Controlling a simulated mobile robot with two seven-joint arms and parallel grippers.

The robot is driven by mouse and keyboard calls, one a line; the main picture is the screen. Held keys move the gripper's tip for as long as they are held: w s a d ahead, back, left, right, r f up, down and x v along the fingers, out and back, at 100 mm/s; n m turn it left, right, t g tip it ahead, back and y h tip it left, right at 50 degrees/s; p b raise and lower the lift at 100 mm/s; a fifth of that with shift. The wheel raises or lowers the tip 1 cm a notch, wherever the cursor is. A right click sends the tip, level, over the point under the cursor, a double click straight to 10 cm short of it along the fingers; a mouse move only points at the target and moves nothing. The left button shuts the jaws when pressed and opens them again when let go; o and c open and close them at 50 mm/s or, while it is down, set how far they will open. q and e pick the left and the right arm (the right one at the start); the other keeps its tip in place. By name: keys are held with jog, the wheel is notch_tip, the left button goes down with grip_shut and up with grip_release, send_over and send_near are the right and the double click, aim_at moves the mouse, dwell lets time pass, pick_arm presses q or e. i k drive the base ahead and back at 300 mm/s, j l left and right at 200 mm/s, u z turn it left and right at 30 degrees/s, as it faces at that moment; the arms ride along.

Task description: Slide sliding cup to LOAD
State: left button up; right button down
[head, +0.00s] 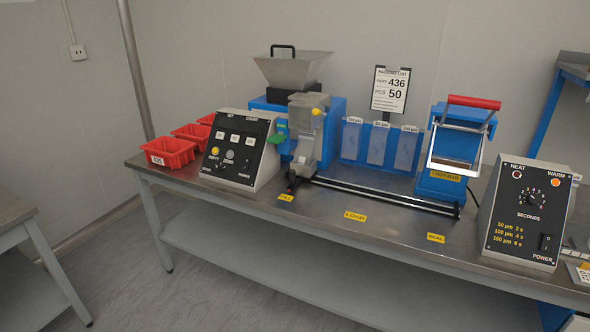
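The yellow LOAD label (355,216) lies on the bench front, below the middle of a dark slide rail (385,196). The FILL label (286,197) is at the rail's left end and the SEAL label (436,238) near its right end. A grey metal spout housing (308,135) with a yellow knob stands above the left end. A small dark piece with red (292,181) sits at its foot by FILL; I cannot tell whether it is the sliding cup. No cup shows clearly on the rail at LOAD. Neither gripper is in view.
A count control box (238,150) and red bins (168,153) stand left on the steel bench (320,213). A hopper (292,70) is behind. A blue hot-bar sealer (450,150) and timer box (527,213) stand right. The bench front around LOAD is clear.

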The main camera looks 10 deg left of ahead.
aim_at(297, 172)
jog(key=i+j+z, duration=0.15)
jog(key=i+j, duration=0.15)
jog(key=i+j+z, duration=0.1)
jog(key=i+j, duration=0.2)
jog(key=j, duration=0.25)
jog(key=i+j+z, duration=0.1)
jog(key=i, duration=0.3)
jog(key=i+j+z, duration=0.1)
jog(key=i, duration=0.25)
jog(key=j, duration=0.1)
